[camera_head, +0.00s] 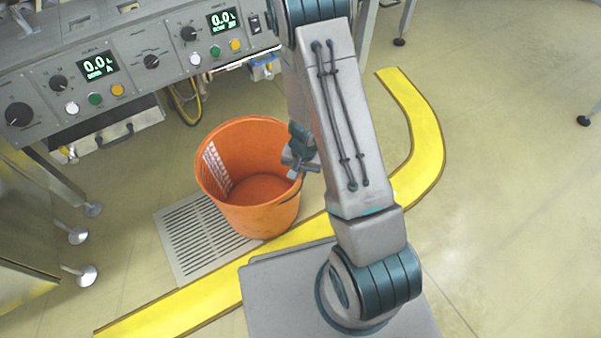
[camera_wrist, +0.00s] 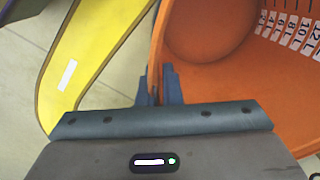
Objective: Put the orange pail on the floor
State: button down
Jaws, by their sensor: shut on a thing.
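The orange pail (camera_head: 262,218) is in the middle of the head view, upright or nearly so, with its open top facing up. It looks empty, and white scale marks show on its inner wall. My gripper (camera_head: 299,168) is at the pail's right rim. In the wrist view, the fingers of my gripper (camera_wrist: 159,87) are shut on the rim, with the wall of the pail (camera_wrist: 215,95) between them. The underside of the pail is hidden, so I cannot tell whether it touches the floor (camera_head: 500,190).
A floor grate (camera_head: 185,245) lies partly behind the pail at lower left. A yellow floor stripe (camera_head: 420,115) curves around on the right. A grey console (camera_head: 130,50) with dials and displays stands at upper left.

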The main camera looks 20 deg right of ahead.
jog(key=shift+f, duration=0.15)
jog(key=c, duration=1.6)
grip_release()
